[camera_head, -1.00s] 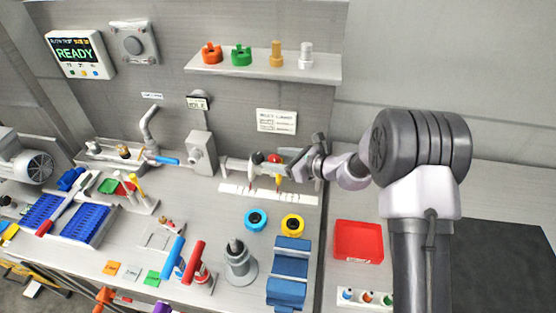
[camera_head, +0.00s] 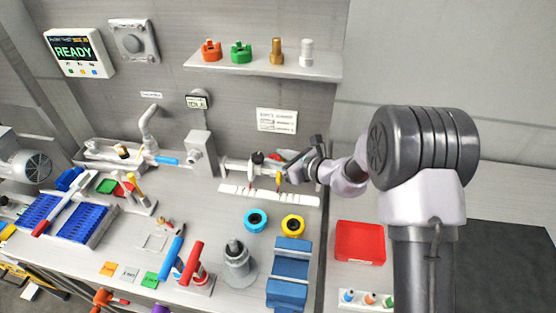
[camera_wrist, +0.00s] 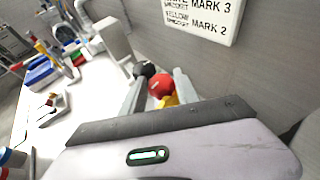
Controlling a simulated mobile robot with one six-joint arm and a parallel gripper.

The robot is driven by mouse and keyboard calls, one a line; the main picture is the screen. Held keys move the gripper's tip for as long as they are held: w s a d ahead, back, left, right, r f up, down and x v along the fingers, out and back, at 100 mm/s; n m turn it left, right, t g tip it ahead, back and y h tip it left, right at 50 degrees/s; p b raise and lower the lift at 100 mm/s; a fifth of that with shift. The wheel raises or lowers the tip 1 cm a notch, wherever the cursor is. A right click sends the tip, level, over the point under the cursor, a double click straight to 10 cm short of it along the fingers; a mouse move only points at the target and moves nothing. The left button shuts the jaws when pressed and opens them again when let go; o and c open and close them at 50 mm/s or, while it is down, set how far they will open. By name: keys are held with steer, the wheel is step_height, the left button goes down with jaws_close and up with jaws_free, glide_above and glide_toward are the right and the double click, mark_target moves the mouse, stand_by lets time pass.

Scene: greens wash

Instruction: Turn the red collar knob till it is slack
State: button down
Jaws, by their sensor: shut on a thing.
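The red collar knob (camera_wrist: 161,84) is a round red ball in the wrist view, between the two grey fingers of my gripper (camera_wrist: 158,90). My gripper is shut on it. In the head view my gripper (camera_head: 288,168) reaches in from the right to the rail (camera_head: 238,165) on the bench, and its fingers hide most of the knob. A black knob (camera_wrist: 146,70) sits just beyond the red one. A yellow part (camera_wrist: 170,100) shows just below the red knob. I cannot tell how tight the collar is.
A white scale strip (camera_head: 240,191) lies in front of the rail. A blue ring (camera_head: 256,219) and a yellow ring (camera_head: 292,225) lie nearer. A grey post block (camera_head: 202,155) stands left of the rail. A red tray (camera_head: 345,242) is at right.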

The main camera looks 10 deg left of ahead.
steer(key=c, duration=0.9)
jaws_free()
steer(key=p+v, duration=0.3)
steer(key=v, duration=1.4)
steer(key=shift+d+r, duration=0.15)
steer(key=shift+r, duration=0.05)
